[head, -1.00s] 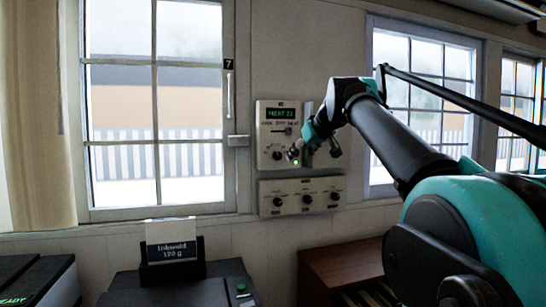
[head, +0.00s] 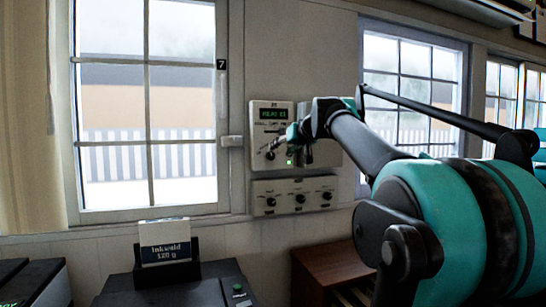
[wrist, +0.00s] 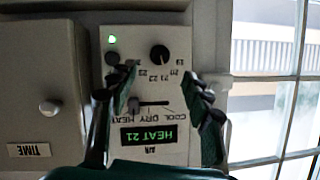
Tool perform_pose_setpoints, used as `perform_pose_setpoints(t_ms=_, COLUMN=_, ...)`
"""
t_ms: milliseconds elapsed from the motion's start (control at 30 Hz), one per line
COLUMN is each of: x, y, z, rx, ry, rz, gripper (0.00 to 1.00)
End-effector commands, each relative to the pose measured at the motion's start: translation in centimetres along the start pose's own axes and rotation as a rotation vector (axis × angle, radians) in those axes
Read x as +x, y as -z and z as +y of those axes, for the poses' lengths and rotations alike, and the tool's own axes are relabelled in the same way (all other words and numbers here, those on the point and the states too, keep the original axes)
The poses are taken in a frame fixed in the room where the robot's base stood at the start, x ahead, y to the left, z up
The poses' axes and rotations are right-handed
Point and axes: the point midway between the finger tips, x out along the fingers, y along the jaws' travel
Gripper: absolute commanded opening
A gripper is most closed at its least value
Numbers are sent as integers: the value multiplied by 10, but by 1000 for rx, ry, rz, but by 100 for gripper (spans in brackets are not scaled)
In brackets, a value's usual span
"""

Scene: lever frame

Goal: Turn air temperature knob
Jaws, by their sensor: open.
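The air panel (head: 258,140) is a pale box on the wall with a green "HEAT 21" display (head: 273,114). Its round black temperature knob (head: 271,155) is low on the panel. The wrist view shows the panel upside down, with the temperature knob (wrist: 160,53) among printed numbers and a mode slider (wrist: 152,103) marked COOL, DRY, HEAT. My gripper (wrist: 162,76) is open and empty, its fingers spread either side of the slider and pointing towards the knob's end of the panel. In the head view my gripper (head: 282,143) covers the panel's right side. Contact cannot be told.
A second panel with three black knobs (head: 300,198) is just below. A box labelled TIME (wrist: 40,90) stands beside the air panel. A window (head: 150,110) is left of the panel. A dark machine (head: 180,290) and a brown cabinet (head: 325,268) stand below.

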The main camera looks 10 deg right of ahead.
Motion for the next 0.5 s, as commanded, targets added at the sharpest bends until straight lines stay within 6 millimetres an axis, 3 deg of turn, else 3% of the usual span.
perform_pose_setpoints(t_ms=300, x=60, y=0, z=0, rx=-1, ry=1, rz=-1, gripper=49)
perform_pose_setpoints(t_ms=500, x=79, y=0, z=0, rx=-1, ry=0, rz=-1, gripper=49)
